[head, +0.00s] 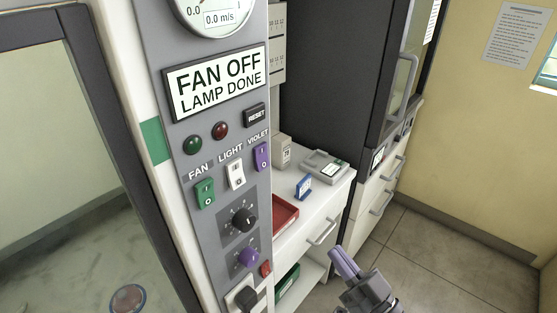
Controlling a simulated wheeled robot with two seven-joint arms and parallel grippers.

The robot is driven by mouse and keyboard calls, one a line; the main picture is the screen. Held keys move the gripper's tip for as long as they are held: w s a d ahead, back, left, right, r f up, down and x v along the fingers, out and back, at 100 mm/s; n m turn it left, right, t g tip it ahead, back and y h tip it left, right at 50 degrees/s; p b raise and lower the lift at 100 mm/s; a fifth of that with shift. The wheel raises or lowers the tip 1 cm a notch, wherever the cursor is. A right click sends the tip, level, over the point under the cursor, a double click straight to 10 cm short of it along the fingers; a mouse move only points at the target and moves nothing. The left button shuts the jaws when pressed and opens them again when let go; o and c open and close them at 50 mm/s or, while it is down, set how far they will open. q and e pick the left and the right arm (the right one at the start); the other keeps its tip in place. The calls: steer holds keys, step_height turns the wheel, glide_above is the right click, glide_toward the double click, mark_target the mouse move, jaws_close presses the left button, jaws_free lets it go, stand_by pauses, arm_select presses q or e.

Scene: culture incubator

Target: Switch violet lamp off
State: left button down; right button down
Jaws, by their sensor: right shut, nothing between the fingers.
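The violet lamp's rocker switch (262,156) is purple and sits under the word VIOLET on the grey control panel (212,235). I cannot tell which way it is tipped. A sign (215,82) above it reads FAN OFF, LAMP DONE. My right gripper (341,260) is at the lower right of the head view, below and to the right of the switch and apart from it. Its fingers are shut and empty. My left gripper is not in view.
The green fan switch (205,193), white light switch (236,174), RESET button (255,115) and black knob (244,219) are close by. A purple knob (249,257) sits lower. A white counter (325,205) with a red tray (285,213) stands behind the panel.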

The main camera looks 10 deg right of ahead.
mark_target(265, 163)
step_height(265, 163, up, 9)
steer(key=s+a+n+y, duration=0.2)
steer(key=n+y, duration=0.1)
steer(key=y, duration=0.3)
steer(key=w+a+r, duration=0.1)
steer(key=w+a, duration=0.1)
steer(key=w+a+r+p, duration=0.1)
steer(key=w+a+r, duration=0.1)
steer(key=w, duration=0.1)
steer(key=w+a+r+p, duration=0.1)
steer(key=w+a, duration=0.1)
steer(key=w, duration=0.1)
steer(key=shift+w+a+r, duration=0.15)
steer(key=shift+a+r, duration=0.05)
steer(key=shift+r, duration=0.2)
steer(key=shift+w+a, duration=0.25)
steer(key=shift+w, duration=0.05)
steer(key=b, duration=0.2)
steer(key=f+t+b, duration=0.1)
steer(key=b, duration=0.1)
steer(key=shift+w+a+f, duration=0.15)
steer(key=shift+w+a, duration=0.1)
steer(key=shift+w, duration=0.1)
steer(key=shift+r+y, duration=0.25)
steer(key=shift+y, duration=0.05)
